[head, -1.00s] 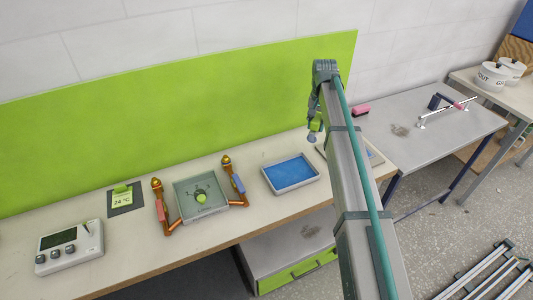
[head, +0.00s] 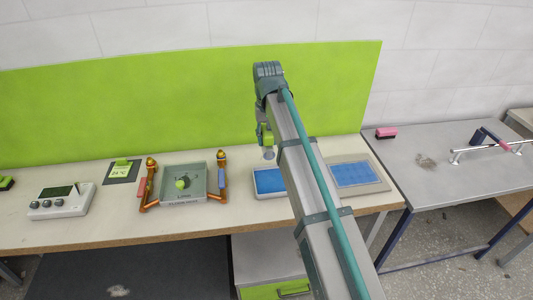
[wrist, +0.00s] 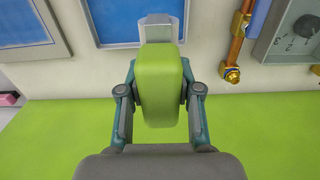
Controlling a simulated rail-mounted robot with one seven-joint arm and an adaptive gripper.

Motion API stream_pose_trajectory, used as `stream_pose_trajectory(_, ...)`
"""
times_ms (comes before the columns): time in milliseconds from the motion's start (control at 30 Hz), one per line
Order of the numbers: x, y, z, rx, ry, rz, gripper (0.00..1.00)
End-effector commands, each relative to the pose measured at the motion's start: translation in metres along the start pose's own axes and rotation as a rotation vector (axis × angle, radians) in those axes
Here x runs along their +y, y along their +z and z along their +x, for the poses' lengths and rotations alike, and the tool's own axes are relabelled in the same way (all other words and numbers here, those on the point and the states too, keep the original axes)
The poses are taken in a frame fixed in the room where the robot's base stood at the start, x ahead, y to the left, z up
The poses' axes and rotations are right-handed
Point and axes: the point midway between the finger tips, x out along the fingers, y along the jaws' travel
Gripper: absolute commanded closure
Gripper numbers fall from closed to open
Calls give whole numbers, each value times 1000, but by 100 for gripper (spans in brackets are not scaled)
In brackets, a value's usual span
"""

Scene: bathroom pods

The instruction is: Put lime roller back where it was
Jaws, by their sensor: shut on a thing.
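The lime roller (wrist: 160,85) is clasped between the two fingers of my gripper (wrist: 160,95) in the wrist view. Its pale grey end (wrist: 158,24) points away from the gripper, over the edge of a blue-filled tray (wrist: 113,22). In the head view my gripper (head: 266,134) holds the roller (head: 268,135) above that shallow tray (head: 266,183), near its back edge. My arm hides the tray's right part. A second blue panel in a pale frame (head: 384,184) lies right of it.
A grey box with copper pipes (head: 182,183) stands left of the tray. Further left are a 24 °C card (head: 121,170) and a white control unit (head: 62,203). A green wall panel (head: 200,105) rises behind the bench. A metal table (head: 455,175) stands at right.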

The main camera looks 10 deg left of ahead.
Motion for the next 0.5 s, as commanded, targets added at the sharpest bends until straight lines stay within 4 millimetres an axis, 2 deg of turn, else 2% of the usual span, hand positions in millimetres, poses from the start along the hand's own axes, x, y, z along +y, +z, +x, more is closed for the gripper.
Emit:
stream_pose_trajectory(233, 12, -41, 13, -2, 0, -11, 99)
stream_pose_trajectory(467, 28, -91, 36, -2, 0, -12, 99)
stream_pose_trajectory(500, 30, -95, 45, -3, 0, -12, 99)
